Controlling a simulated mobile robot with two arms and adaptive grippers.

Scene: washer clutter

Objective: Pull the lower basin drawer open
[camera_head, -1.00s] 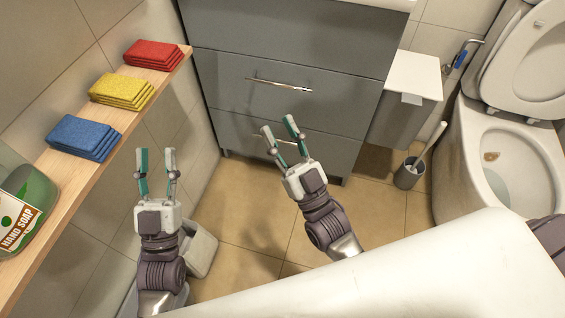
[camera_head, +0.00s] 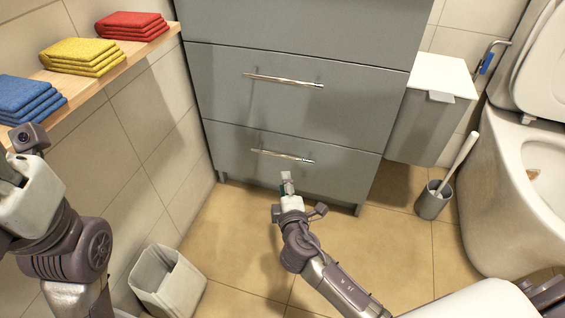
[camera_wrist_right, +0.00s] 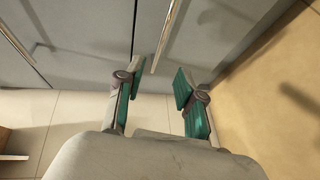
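The grey basin cabinet's lower drawer (camera_head: 235,163) is shut, its front flush with the cabinet. Its silver bar handle (camera_head: 282,155) runs across the front; the wrist view shows a handle bar (camera_wrist_right: 169,32) slanting down toward the gap between my fingers. My right gripper (camera_head: 287,180) is just below and in front of this handle. In the right wrist view its two green-padded fingers (camera_wrist_right: 158,80) are apart with nothing held. My left gripper (camera_head: 12,172) is at the left edge, its fingers mostly cut off or hidden, away from the drawer.
The upper drawer (camera_head: 225,90) is shut. A white bin (camera_head: 168,283) stands on the floor at left. A toilet brush holder (camera_head: 432,203), a lidded grey box (camera_head: 425,120) and the toilet (camera_head: 500,210) are at right. A wooden shelf (camera_head: 95,88) holds folded cloths. Floor before the drawer is clear.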

